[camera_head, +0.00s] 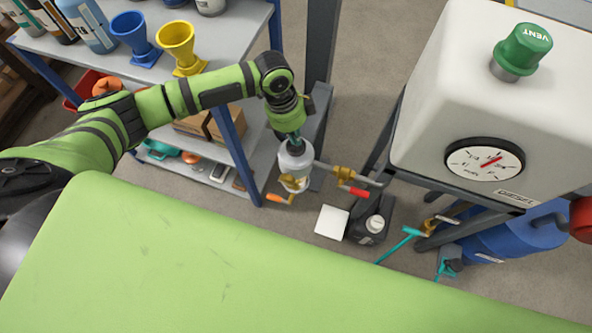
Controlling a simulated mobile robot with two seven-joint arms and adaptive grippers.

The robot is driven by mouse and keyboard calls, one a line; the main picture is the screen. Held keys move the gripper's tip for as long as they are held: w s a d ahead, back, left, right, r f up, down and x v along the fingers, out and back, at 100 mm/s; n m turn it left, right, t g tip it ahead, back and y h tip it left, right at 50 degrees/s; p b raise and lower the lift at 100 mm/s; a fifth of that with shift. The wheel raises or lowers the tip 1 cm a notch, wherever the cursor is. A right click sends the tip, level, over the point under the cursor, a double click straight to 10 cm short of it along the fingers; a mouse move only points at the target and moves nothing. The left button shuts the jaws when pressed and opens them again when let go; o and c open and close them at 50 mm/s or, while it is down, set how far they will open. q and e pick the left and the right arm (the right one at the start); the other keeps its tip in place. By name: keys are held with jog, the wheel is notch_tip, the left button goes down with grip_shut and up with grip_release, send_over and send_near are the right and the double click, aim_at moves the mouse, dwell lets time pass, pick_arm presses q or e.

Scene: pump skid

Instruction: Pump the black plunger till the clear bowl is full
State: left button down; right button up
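The fuel filter unit (296,158) hangs from a grey pipe, with a pale grey head on top. Its lower part, where a bowl (294,183) seems to sit, is small and partly hidden by the head, so I cannot tell its fill level. My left gripper (293,136) points down right over the top of the filter head, at or just above it. The black plunger is not distinguishable there; the gripper covers that spot. The fingers are too small to tell open from shut. My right gripper is not in view.
A white diesel tank (490,110) with a gauge (485,160) and green vent cap (523,48) stands at right. A red-handled valve (354,190) is on the pipe. A black jug (367,228) and white pad (332,222) are below. A shelf rack (228,40) stands left.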

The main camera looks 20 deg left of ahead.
aim_at(295, 146)
pick_arm(q)
jog(key=shift+f, duration=0.1)
dwell(0.3)
jog(key=shift+f+b, duration=0.95)
jog(key=shift+f, duration=0.8)
jog(key=shift+s+r, duration=0.1)
jog(key=shift+r+p, duration=1.8)
jog(key=shift+p, duration=0.4)
